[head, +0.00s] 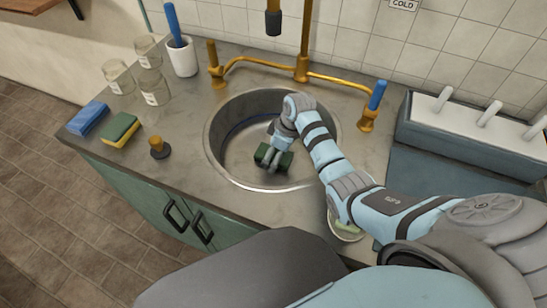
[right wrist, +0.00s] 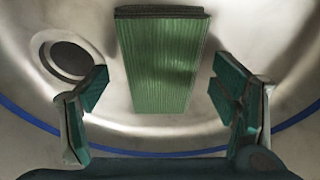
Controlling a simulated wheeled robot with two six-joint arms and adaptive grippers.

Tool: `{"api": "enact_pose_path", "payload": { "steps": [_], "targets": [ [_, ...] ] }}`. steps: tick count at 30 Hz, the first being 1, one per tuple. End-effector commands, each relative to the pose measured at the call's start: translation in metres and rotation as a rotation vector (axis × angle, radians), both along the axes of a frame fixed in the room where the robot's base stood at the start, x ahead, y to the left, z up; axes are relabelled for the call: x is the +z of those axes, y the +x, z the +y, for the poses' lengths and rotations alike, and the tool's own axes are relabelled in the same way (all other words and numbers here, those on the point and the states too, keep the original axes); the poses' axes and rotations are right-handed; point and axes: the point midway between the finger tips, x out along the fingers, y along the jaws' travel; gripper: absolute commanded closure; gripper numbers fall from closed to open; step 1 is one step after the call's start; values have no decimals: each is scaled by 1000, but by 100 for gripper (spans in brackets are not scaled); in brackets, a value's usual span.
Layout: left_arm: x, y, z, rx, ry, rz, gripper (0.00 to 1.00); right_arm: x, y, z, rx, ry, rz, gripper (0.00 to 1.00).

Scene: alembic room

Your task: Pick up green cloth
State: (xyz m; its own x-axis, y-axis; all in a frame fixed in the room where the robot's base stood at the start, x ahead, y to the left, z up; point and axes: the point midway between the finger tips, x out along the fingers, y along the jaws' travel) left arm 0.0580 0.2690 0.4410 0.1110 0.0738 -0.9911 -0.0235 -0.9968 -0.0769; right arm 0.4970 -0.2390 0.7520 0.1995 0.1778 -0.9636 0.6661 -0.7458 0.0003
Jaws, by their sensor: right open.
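The green cloth (right wrist: 160,65) is a ribbed, folded block in the metal sink basin (head: 216,143). In the right wrist view it is upper middle, between the two fingers and apart from both. In the head view a dark green patch (head: 286,160) at the gripper is probably this cloth, partly hidden by the fingers. My right gripper (head: 272,158) reaches down into the sink. It is open, with one finger on each side of the cloth in the right wrist view (right wrist: 160,90). My left gripper is not in view.
The brass faucet (head: 302,70) rises behind the sink. A green and yellow sponge (head: 120,130), a blue sponge (head: 88,118), a dark stopper (head: 159,148) and glass jars (head: 154,88) stand on the left counter. A white cup (head: 183,57) holds a blue-handled tool.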

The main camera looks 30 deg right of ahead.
Motion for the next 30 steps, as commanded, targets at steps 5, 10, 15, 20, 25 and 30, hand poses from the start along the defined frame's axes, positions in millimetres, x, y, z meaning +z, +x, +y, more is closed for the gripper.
{"api": "enact_pose_path", "payload": {
  "steps": [5,10,15,20,25,30],
  "targets": [
    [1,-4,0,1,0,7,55,1,0,0,-1,0,0,39],
    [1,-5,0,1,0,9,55,1,0,-1,-1,0,0,66],
    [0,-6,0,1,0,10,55,1,0,-1,-1,0,0,70],
    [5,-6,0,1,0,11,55,11,0,-1,0,-1,-1,70],
    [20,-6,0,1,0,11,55,55,1,-1,-1,-1,-3,70],
    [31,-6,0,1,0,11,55,94,1,-1,-1,-1,-2,70]
  ]
}}
